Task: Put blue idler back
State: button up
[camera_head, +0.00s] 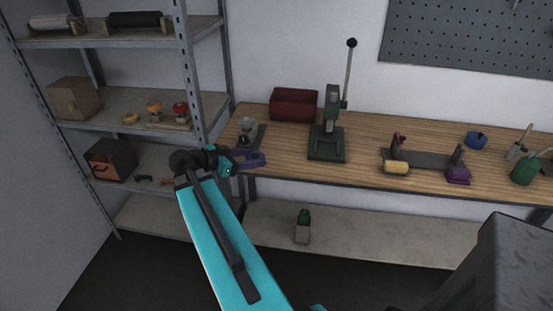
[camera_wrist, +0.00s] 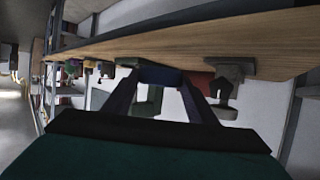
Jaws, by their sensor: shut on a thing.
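My gripper (camera_head: 250,158) is over the left end of the wooden bench, with its jaws shut on a dark blue piece, which I take to be the blue idler. The blue idler (camera_wrist: 160,76) spans the gap between the two dark fingers in the wrist view. In the head view it is small and hard to separate from the fingers. A grey stand with a light rounded part (camera_head: 247,130) is just behind my gripper. A grey bracket with two uprights (camera_head: 428,158) sits further right on the bench.
A green press (camera_head: 327,140) and a red bin (camera_head: 294,104) stand right of my gripper. A yellow roller (camera_head: 397,168), purple block (camera_head: 458,175) and blue ring (camera_head: 477,140) lie further right. A metal shelf rack (camera_head: 188,85) is close on the left.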

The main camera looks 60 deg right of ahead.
jog(key=w+a+r+n+t+y, duration=0.1)
jog(key=w+a+n+t, duration=0.55)
jog(key=w+a, duration=0.5)
jog(key=w+a+r+n+t+y, duration=0.1)
jog(key=w+a+n+t, duration=0.6)
jog(key=w, duration=0.8)
jog(key=w+a+r+n+t+y, duration=0.1)
jog(key=w+a+r+n+y, duration=0.2)
jog(key=a, duration=0.6)
jog(key=w+a+r+n+t+y, duration=0.2)
jog(key=w+a+r+n+y, duration=0.1)
jog(key=a, duration=0.7)
jog(key=w+a+r+n+t+y, duration=0.2)
jog(key=a+r, duration=0.4)
jog(key=a, duration=0.4)
jog(key=w+n+y, duration=0.1)
jog(key=w+y, duration=0.1)
jog(key=shift+r+y, duration=0.3)
jog(key=shift+r, duration=0.05)
